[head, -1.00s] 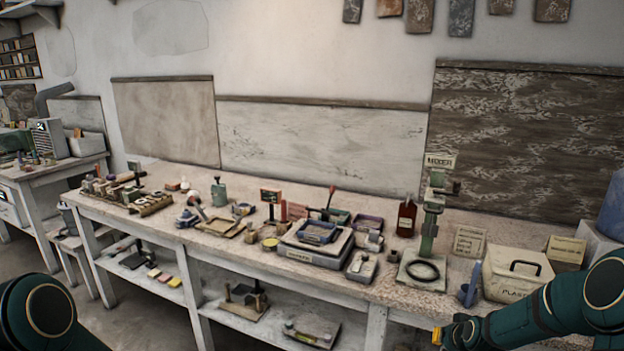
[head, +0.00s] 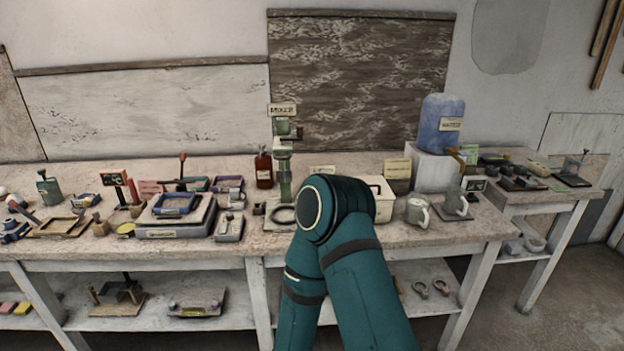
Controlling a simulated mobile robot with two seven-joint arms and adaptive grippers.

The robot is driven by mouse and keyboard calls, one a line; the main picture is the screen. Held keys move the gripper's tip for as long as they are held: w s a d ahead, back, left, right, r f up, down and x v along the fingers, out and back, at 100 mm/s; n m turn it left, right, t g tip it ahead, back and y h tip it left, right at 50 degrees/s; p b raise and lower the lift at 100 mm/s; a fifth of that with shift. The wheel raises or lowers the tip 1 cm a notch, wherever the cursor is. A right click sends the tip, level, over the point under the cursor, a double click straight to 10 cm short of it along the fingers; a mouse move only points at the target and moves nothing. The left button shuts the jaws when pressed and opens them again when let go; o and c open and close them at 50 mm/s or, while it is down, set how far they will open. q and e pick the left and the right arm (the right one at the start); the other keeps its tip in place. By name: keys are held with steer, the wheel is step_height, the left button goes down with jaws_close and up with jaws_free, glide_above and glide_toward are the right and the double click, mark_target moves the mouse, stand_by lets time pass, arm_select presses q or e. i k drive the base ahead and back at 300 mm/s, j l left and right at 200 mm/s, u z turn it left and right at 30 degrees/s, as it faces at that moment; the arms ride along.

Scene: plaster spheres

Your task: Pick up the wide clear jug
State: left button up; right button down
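Two jug-like vessels with handles stand on the right part of the long bench. One greyish jug (head: 417,211) is just right of the white plaster bin, near the front. The other greyish jug (head: 455,202) stands on a dark square base further right. At this size I cannot tell which is the wide clear one. Both look upright, and nothing holds them. One of my green arms rises from the bottom middle and bends in front of the bench, left of the jugs. Neither of my grippers shows in the head view.
A blue water container (head: 441,122) with a tap stands on a white block (head: 435,169) behind the jugs. The plaster bin (head: 383,200) is partly hidden by my arm. The mixer stand (head: 284,165) is left of it. A side table (head: 545,195) with tools stands right.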

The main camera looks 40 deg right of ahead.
mark_target(419, 214)
steer(key=z, duration=1.9)
